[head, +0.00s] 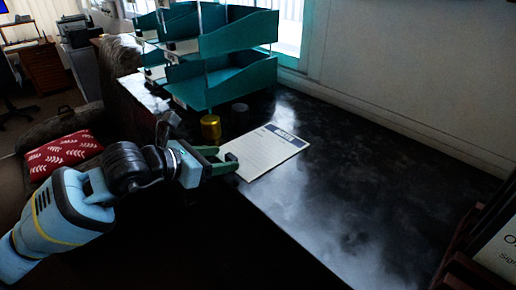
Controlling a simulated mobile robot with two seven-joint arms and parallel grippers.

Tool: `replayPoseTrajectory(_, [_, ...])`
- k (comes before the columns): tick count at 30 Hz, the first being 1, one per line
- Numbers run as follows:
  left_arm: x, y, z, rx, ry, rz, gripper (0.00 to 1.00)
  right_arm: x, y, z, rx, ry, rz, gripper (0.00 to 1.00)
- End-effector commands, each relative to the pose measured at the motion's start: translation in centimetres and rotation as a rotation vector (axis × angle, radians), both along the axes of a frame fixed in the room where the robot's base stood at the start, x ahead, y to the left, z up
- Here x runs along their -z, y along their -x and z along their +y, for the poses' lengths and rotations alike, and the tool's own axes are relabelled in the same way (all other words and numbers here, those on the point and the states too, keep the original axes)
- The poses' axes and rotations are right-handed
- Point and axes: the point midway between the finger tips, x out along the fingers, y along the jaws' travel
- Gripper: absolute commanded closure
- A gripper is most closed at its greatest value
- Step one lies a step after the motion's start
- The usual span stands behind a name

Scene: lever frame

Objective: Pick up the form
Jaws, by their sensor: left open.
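The form (270,150) is a cream sheet with a dark blue header block and faint lines. It lies flat on the dark, glossy desk top, with its near left edge by the desk's front edge. My left gripper (232,160), with green fingers, is open at the form's left edge. One fingertip overlaps the form in the picture. I cannot tell whether the fingers touch it or sit around its edge. My right gripper is not in view.
Teal stacked letter trays (235,85) stand behind the form. A gold cylinder (211,128) and a small grey round object (240,107) stand between them and the form. The desk (370,200) is clear to the right. A dark rack (470,255) with a sign stands at the right edge.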

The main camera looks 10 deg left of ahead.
Motion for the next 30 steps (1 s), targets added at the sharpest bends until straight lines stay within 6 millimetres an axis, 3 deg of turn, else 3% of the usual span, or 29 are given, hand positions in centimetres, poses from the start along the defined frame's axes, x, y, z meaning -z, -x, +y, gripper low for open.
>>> replayPoseTrajectory(5, [0.5,-1.4,-1.1,0.0,0.001,-0.003,0.44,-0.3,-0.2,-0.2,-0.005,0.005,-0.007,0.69])
replayPoseTrajectory(13, [0.8,-1.6,-1.3,0.0,0.0,-0.001,0.44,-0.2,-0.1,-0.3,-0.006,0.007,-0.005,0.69])
replayPoseTrajectory(24, [0.8,-1.6,-1.2,0.0,0.0,0.0,0.91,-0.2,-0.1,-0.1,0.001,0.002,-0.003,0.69])
replayPoseTrajectory(26, [0.8,-1.6,-1.2,0.0,0.0,-0.001,0.96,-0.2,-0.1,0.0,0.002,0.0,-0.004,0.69])
replayPoseTrajectory(30, [0.8,-1.6,-1.2,0.0,0.001,-0.001,0.96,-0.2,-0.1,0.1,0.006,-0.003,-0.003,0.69])
